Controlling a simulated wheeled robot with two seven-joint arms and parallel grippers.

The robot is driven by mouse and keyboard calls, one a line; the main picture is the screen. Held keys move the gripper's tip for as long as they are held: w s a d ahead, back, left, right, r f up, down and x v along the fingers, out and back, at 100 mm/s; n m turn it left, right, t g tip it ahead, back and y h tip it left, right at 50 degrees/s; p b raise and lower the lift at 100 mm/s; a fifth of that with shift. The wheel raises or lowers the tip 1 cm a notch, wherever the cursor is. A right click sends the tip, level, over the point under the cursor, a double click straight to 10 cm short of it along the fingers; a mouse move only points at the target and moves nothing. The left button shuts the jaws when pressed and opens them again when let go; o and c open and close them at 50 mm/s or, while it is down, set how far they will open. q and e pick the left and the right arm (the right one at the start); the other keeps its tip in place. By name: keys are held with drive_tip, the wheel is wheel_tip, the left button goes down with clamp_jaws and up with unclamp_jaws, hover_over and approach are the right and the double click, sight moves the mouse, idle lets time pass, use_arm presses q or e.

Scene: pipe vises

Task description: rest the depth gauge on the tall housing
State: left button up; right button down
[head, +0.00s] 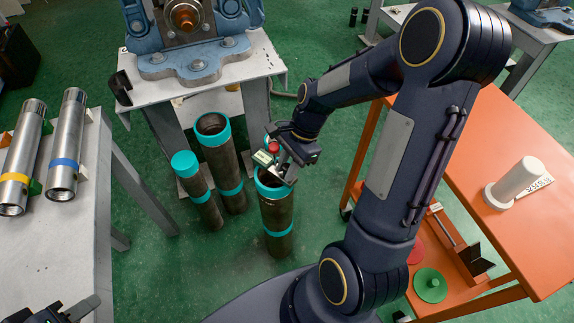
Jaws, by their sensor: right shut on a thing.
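The depth gauge (264,157), a small device with a pale green display and a red part, is in my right gripper (284,166). My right gripper is shut on it at the mouth of the front dark pipe housing (277,220). This housing stands upright on the floor with teal bands; the gripper partly hides its rim. I cannot tell whether the gauge touches the rim. Another open teal-rimmed housing (222,165) stands behind to the left, with a teal-capped one (197,190) beside it. My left gripper (82,309) is at the bottom left, cut off by the frame.
A grey table (60,240) at left holds two metal cylinders (66,150) with blue and yellow bands. A blue vise (190,60) stands on a white stand behind the housings. An orange cart (490,130) at right carries a white cylinder (515,183).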

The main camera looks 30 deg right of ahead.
drive_tip(key=shift+p, duration=0.35)
idle(0.5)
drive_tip(key=shift+f, duration=0.35)
idle(0.6)
drive_tip(key=c, duration=1.1)
unclamp_jaws()
drive_tip(key=shift+c, duration=0.2)
drive_tip(key=shift+r+p, duration=3.35)
drive_tip(key=shift+r, duration=0.2)
